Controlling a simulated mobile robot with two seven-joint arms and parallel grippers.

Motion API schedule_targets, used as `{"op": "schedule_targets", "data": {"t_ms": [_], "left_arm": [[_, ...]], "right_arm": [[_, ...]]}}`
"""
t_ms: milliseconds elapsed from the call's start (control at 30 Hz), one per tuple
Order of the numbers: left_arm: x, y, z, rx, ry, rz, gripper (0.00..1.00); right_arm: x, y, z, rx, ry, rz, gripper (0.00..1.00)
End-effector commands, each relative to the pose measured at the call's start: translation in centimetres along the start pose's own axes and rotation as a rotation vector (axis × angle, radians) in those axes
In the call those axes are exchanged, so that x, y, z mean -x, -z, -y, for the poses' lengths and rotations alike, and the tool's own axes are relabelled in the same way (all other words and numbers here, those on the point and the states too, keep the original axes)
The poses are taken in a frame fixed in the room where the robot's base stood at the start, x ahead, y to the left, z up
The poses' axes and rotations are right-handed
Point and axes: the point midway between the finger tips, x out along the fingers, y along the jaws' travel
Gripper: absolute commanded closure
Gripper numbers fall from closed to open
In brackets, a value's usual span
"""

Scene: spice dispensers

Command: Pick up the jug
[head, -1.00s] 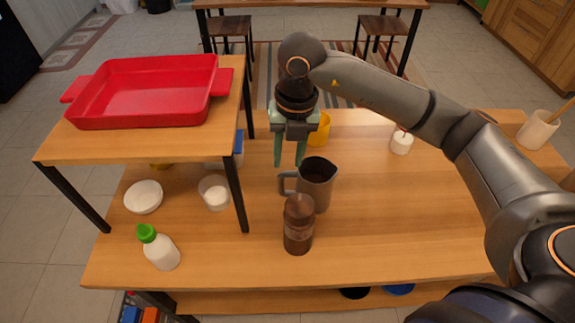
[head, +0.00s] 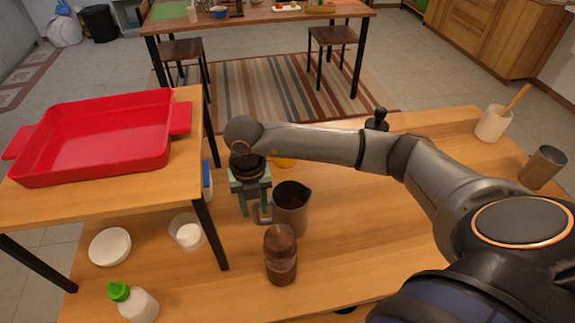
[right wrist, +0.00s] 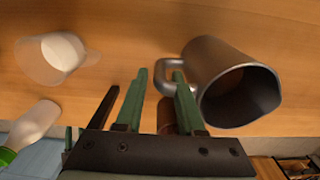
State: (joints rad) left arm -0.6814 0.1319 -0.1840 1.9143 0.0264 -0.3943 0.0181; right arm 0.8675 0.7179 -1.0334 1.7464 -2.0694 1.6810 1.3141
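The jug (head: 291,210) is a grey-brown metal cup with a pouring lip and a side handle. It stands upright on the lower table. My right gripper (head: 250,215) is at the jug's left side, pointing down at the handle, which it partly hides. In the right wrist view the jug (right wrist: 232,85) lies to the right, with its handle (right wrist: 172,82) reaching toward the gap between the green fingers of my right gripper (right wrist: 160,78). The fingers are apart. Contact with the handle cannot be told. My left gripper is not in view.
A brown wooden grinder (head: 281,255) stands close in front of the jug. A raised shelf with a red tray (head: 100,140) is at the left. A green-capped bottle (head: 132,301) and a clear cup (head: 186,232) stand lower left. The table right of the jug is mostly clear.

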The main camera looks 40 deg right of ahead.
Motion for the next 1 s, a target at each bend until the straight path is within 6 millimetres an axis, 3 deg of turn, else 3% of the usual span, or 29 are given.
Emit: {"op": "schedule_targets", "data": {"t_ms": [200,467,800,1000], "left_arm": [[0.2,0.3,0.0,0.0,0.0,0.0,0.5],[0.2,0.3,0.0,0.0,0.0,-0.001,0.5],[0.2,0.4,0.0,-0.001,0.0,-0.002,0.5],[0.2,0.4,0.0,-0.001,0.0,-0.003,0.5]], "right_arm": [[-2.7,0.1,0.0,0.0,0.001,-0.002,0.62],[-3.0,0.0,0.0,0.001,0.0,0.0,0.62],[-2.9,0.0,0.0,0.0,0.0,0.0,1.0],[-2.9,0.0,0.0,0.0,0.0,0.0,1.0]]}}
